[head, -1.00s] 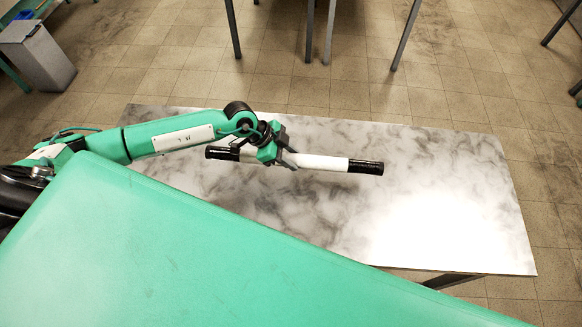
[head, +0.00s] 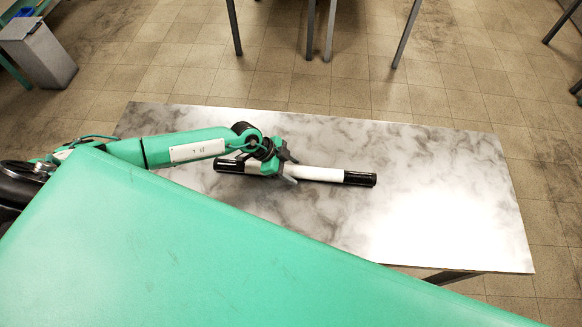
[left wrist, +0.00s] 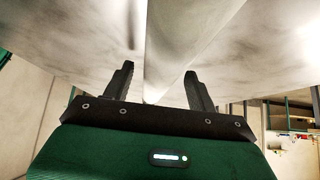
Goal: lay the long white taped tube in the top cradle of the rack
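The long white tube (head: 318,174) has black tape at both ends and lies lengthwise, left to right, over the marble-patterned table, apparently resting on it. It also shows, pale, between the fingers in the left wrist view (left wrist: 163,50). My left gripper (head: 289,169) is around the tube just left of its middle, with one finger on each side. In the left wrist view the fingers (left wrist: 159,78) stand apart, with a gap seen beside the tube, so it looks open. My right gripper is not in view. No rack or cradle can be made out.
The marble-patterned table (head: 440,160) is clear around the tube, brightly glared at its right. A large green surface (head: 190,245) covers the near left and hides part of the table. A grey bin (head: 38,55) stands on the tiled floor at the far left.

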